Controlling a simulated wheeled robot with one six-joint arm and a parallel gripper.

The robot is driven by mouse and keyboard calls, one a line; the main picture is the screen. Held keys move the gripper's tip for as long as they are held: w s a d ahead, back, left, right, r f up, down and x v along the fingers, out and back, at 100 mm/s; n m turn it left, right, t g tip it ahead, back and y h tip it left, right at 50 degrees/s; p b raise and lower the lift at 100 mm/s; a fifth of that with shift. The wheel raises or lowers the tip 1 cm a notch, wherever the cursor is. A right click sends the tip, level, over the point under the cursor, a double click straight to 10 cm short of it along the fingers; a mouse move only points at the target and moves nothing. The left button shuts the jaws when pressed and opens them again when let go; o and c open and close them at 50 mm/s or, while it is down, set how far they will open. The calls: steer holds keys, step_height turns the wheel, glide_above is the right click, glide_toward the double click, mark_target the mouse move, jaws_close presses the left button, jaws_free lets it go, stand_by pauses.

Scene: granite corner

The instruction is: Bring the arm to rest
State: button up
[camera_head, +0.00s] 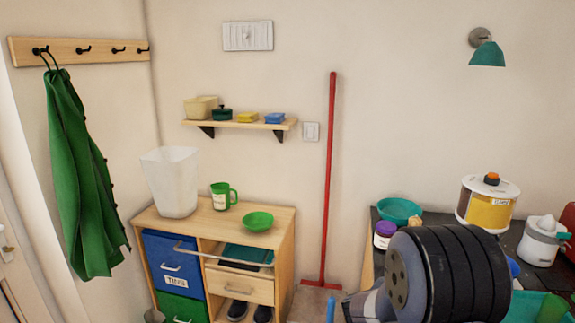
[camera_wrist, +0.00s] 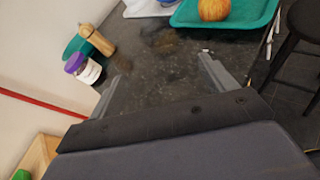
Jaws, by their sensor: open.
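My gripper (camera_wrist: 158,80) shows in the wrist view with its two fingers spread wide apart and nothing between them. It hangs over the dark granite counter (camera_wrist: 155,65). In the head view my arm covers part of the counter at the lower right, and the gripper's fingers cannot be made out there. A jar with a purple lid (camera_wrist: 82,67) stands left of the left finger, apart from it. The jar (camera_head: 384,235) also shows beside my arm in the head view.
A teal tray (camera_wrist: 262,30) with a round orange-brown item (camera_wrist: 214,9) lies beyond the fingers. A wooden mill (camera_wrist: 97,40) is near the jar. A dark stool (camera_wrist: 308,22) stands at right. A red broom (camera_head: 329,180) leans on the wall beside the wooden cabinet (camera_head: 285,245).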

steer(key=a+f+n+t+y, duration=0.4)
steer(key=a+f+n+y, duration=0.1)
steer(key=a, duration=0.6)
steer(key=shift+f+n+b, duration=0.3)
steer(key=shift+n, duration=0.1)
steer(key=shift+s+d, duration=0.15)
steer(key=shift+s, duration=0.05)
